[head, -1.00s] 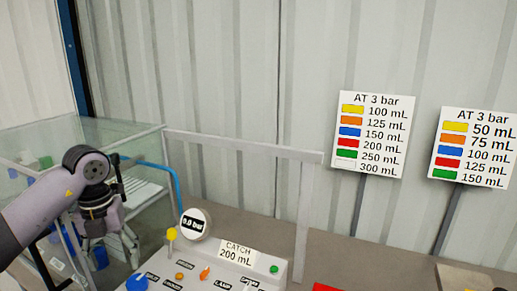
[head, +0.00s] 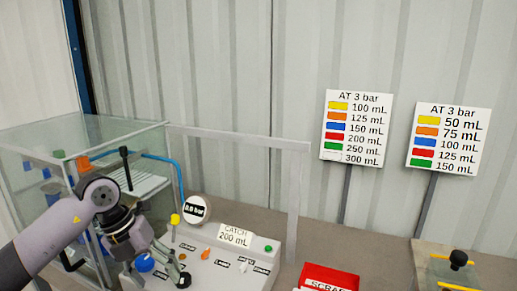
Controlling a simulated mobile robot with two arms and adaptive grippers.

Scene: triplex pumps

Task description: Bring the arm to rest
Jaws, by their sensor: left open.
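My left arm comes in from the lower left. My left gripper (head: 160,270) points down at the left end of the white control panel (head: 215,275), in front of or over it. Its jaws are open, and I see nothing between them. Just left of the fingers is a blue knob (head: 144,263) on the panel; I cannot tell whether they touch. A round gauge (head: 196,208) and a "CATCH 200 mL" sign (head: 234,236) stand at the panel's back. My right gripper is not in view.
A glass tank (head: 120,145) with a blue hose stands behind my arm. A grey frame (head: 235,140) rises behind the panel. Two "AT 3 bar" charts (head: 353,128) (head: 447,138) stand on posts. A red SCRAP bin (head: 330,276) and a clear box (head: 445,265) are at right.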

